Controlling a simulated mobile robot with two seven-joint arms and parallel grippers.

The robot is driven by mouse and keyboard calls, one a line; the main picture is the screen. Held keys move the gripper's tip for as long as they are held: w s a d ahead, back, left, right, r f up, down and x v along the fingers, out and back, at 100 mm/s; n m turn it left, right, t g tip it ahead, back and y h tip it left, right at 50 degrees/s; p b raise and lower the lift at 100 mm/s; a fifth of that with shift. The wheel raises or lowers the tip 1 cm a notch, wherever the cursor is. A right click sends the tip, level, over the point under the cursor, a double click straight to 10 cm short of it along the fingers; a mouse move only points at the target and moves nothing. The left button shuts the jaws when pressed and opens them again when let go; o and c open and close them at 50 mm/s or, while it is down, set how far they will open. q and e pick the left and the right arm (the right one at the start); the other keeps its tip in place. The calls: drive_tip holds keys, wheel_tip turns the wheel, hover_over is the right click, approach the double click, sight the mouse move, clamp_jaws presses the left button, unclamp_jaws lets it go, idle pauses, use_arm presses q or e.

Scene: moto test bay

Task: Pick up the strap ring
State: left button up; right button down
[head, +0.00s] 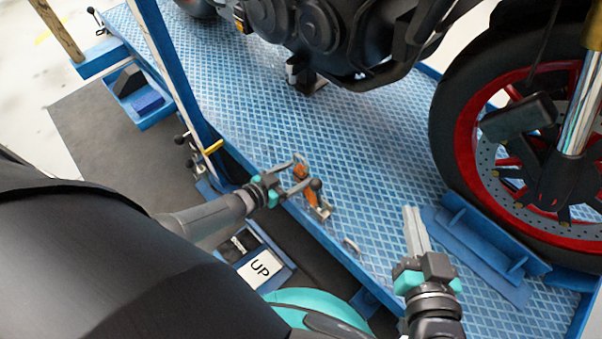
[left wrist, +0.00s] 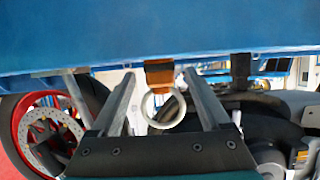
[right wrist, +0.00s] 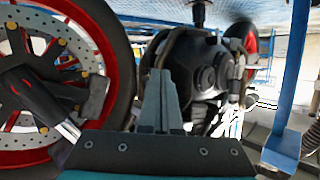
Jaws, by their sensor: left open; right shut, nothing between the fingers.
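A pale strap ring (left wrist: 163,108) hangs from a short orange strap (left wrist: 159,73) in the left wrist view. In that view it appears between the two fingers of my left gripper (left wrist: 162,100), which is open. In the head view my left gripper (head: 306,172) is at the near edge of the blue platform, beside orange strap pieces (head: 312,196). I cannot make out the strap ring between its fingers there. My right gripper (head: 413,215) is shut and empty above the platform; its closed fingers also show in the right wrist view (right wrist: 160,95).
A motorcycle stands on the blue platform (head: 385,205), its red-rimmed wheel (head: 465,150) beside a blue wheel chock (head: 485,240). A small pale loop (head: 351,245) is at the platform's near edge. An UP label (head: 260,269) is below.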

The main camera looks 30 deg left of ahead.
use_arm(q)
drive_tip(key=shift+b+x, duration=0.4)
drive_tip(key=shift+x, duration=0.4)
drive_tip(key=shift+w+d+f, duration=0.1)
drive_tip(key=shift+w+f, duration=0.05)
drive_tip(key=shift+w, duration=0.25)
use_arm(e)
drive_tip(key=shift+s+a+r+m+t+y, duration=0.15)
drive_tip(key=shift+s+a+r+t+y, duration=0.2)
drive_tip(key=shift+t, duration=0.3)
drive_tip(key=shift+s+a+r+m+t+y, duration=0.2)
drive_tip(key=shift+a+r+t, duration=0.1)
drive_tip(key=shift+r+t, duration=0.3)
use_arm(q)
drive_tip(key=shift+c, duration=0.3)
use_arm(e)
drive_tip(key=shift+f, duration=0.1)
use_arm(q)
clamp_jaws()
